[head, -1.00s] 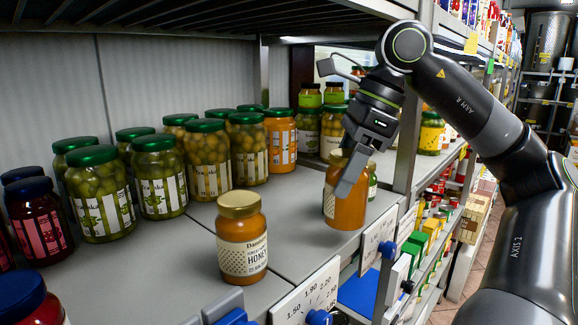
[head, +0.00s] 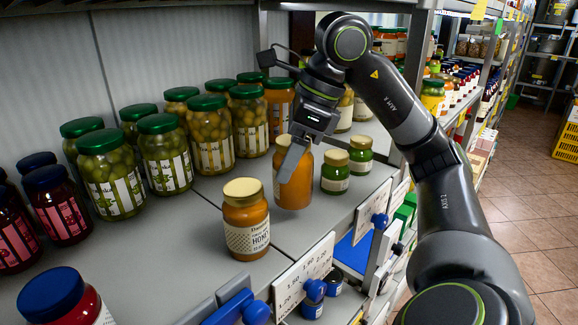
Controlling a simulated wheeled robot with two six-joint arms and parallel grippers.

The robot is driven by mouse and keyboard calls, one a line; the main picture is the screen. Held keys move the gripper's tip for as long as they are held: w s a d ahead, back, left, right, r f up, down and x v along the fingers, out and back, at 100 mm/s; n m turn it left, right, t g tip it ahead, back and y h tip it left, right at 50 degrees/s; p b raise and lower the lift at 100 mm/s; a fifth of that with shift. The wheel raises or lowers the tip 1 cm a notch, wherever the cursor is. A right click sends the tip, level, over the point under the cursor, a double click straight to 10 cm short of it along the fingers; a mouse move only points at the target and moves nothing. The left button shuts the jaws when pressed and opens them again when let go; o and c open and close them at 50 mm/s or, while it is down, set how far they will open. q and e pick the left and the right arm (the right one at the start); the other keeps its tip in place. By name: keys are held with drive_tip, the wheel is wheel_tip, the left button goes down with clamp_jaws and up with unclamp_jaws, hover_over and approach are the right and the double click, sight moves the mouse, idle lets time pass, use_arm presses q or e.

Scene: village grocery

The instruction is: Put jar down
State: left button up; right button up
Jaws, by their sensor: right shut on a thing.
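An orange honey jar (head: 295,187) with a gold lid is held by my right gripper (head: 291,160) in the head view. The gripper comes down from above, and a finger lies across the jar's front. The jar is upright, close over or on the grey shelf (head: 310,228); I cannot tell if its base touches. Another honey jar (head: 246,222), labelled and gold-lidded, stands on the shelf just left and in front of the held one. My left gripper is out of view.
Two small green jars with gold lids (head: 335,172) stand right of the held jar. Several green-lidded pickle jars (head: 165,155) line the back left. Dark red jars (head: 55,207) stand at the far left. Price cards (head: 303,275) edge the shelf front.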

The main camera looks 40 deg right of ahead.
drive_tip(key=shift+f, duration=1.65)
drive_tip(key=shift+f, duration=0.15)
drive_tip(key=o, duration=1.4)
drive_tip(key=shift+p, duration=0.3)
drive_tip(key=b+v, duration=0.1)
drive_tip(key=v, duration=0.6)
drive_tip(key=shift+s+r, duration=0.1)
drive_tip(key=shift+r, duration=0.25)
